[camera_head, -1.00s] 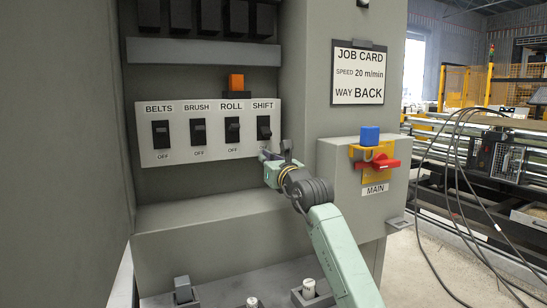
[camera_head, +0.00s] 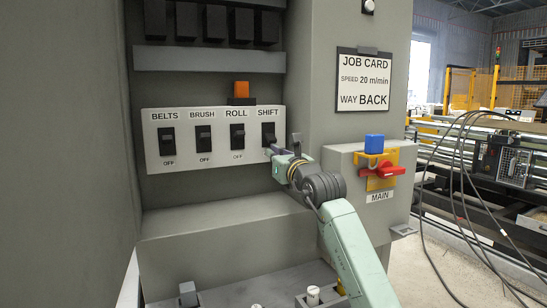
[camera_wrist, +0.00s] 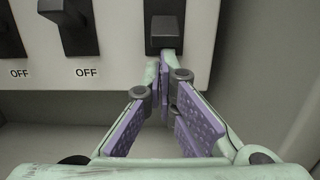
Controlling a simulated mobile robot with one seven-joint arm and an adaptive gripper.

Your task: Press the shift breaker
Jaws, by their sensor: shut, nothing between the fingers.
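The SHIFT breaker (camera_head: 268,133) is a dark switch at the right end of the white breaker panel (camera_head: 187,158). It also shows at the top of the wrist view (camera_wrist: 164,28). My gripper (camera_head: 273,151) is at the breaker's lower edge, with its fingers together and holding nothing. In the wrist view, the closed fingertips (camera_wrist: 166,60) are right below the lever, very close or touching; I cannot tell which. The gripper hides the label below SHIFT. The lever's exact position is hard to tell.
The ROLL (camera_head: 237,136), BRUSH (camera_head: 204,138) and BELTS (camera_head: 167,140) breakers stand to the left, each above an OFF label. An orange lamp (camera_head: 241,90) is above ROLL. The MAIN box, with a red handle (camera_head: 384,171) and blue block (camera_head: 374,144), juts out at right.

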